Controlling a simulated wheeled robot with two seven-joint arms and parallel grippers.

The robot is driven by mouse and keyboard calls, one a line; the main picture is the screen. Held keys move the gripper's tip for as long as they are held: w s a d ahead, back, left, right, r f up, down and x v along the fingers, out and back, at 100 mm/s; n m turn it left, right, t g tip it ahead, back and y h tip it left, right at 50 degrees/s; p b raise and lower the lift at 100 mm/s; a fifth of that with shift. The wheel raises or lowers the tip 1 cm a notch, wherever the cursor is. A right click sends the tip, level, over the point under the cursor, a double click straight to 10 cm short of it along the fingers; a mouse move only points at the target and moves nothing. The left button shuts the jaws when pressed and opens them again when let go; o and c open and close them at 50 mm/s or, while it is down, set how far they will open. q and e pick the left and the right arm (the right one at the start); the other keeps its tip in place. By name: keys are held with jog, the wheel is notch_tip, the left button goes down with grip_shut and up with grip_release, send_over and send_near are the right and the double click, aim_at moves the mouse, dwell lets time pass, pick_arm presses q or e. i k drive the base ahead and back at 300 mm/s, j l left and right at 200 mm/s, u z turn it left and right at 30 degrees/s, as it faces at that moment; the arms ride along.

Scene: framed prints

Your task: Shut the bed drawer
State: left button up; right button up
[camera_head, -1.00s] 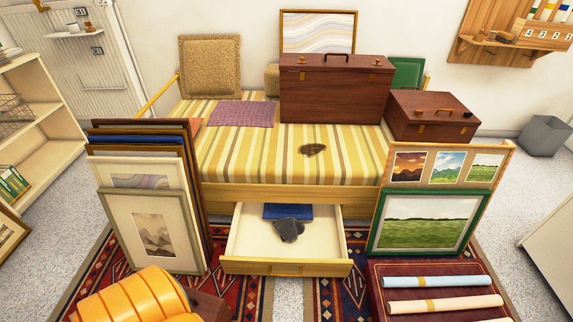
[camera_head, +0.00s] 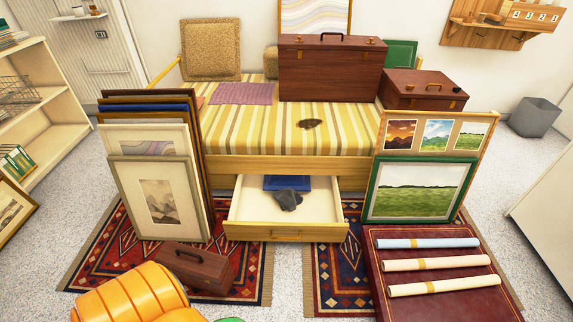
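The bed drawer (camera_head: 286,232) is pulled out from under the bed, below its wooden side rail (camera_head: 290,166). Its light wood front has a brass-coloured handle and faces me. Inside lie a blue flat item (camera_head: 288,183) and a crumpled dark grey cloth (camera_head: 288,200). The bed (camera_head: 260,130) has a yellow striped mattress. Neither of my grippers shows in the view.
Framed prints (camera_head: 160,200) lean left of the drawer, and a green-framed landscape (camera_head: 418,190) stands to its right. A small brown case (camera_head: 197,268) and an orange ribbed object (camera_head: 130,298) are front left. A maroon portfolio (camera_head: 440,308) bearing rolls is front right. Patterned rugs (camera_head: 340,270) cover the floor.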

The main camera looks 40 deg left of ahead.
aim_at(255, 216)
jog(key=u, duration=1.3)
